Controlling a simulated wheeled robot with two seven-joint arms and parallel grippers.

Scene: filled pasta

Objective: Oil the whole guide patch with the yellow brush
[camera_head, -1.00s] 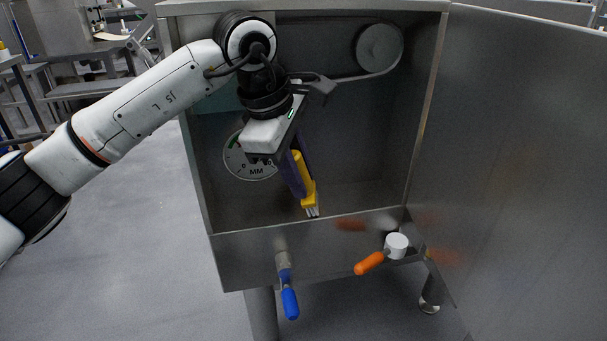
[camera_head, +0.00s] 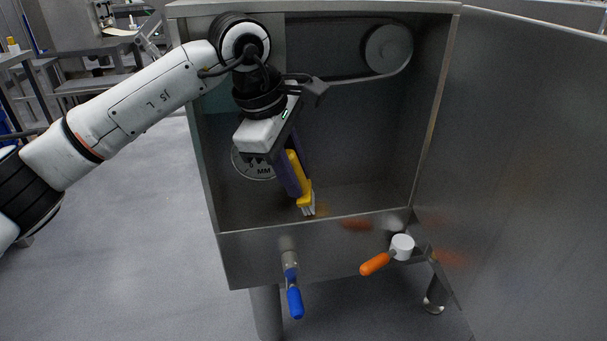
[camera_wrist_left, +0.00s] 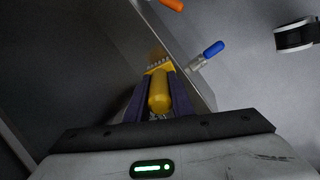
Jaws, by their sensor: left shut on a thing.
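My left gripper (camera_head: 293,175) reaches down into the open metal cabinet and is shut on the yellow brush (camera_head: 304,196). The brush points down, with its pale bristles at or very close to the cabinet floor behind the front wall. A small, faint orange-brown patch (camera_head: 321,209) shows just right of the bristles; I cannot tell its full extent. In the left wrist view the brush (camera_wrist_left: 159,92) lies between the purple fingers, and a brownish area (camera_wrist_left: 156,56) shows at its bristle end, partly hidden by the brush. My right gripper is not in view.
The cabinet's front wall (camera_head: 255,262) rises before the brush. A blue-handled valve (camera_head: 294,300) and an orange-handled valve (camera_head: 375,264) stick out in front. A round dial (camera_head: 240,166) is partly behind my gripper. The open door (camera_head: 510,170) stands at right.

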